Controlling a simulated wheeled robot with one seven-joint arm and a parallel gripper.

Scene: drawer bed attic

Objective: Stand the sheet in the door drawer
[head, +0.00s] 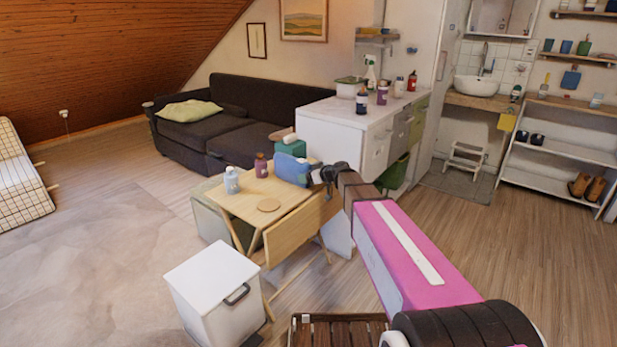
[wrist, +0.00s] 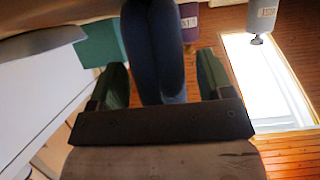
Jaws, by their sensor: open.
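A blue, rounded, upright thing (head: 291,170), which may be the folded sheet, stands on the small wooden table (head: 238,207). It shows dark blue in the wrist view (wrist: 153,45). My gripper (head: 322,174) is at its right side. In the wrist view my gripper (wrist: 163,82) is open, with the blue thing between its two green fingers. I cannot tell whether the fingers touch it. A white cabinet (head: 335,141) with drawer fronts (head: 402,125) stands behind the table. I cannot tell which front is the door drawer; all fronts I can see look closed.
A white bin (head: 213,287) stands in front. Several bottles stand on the cabinet.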

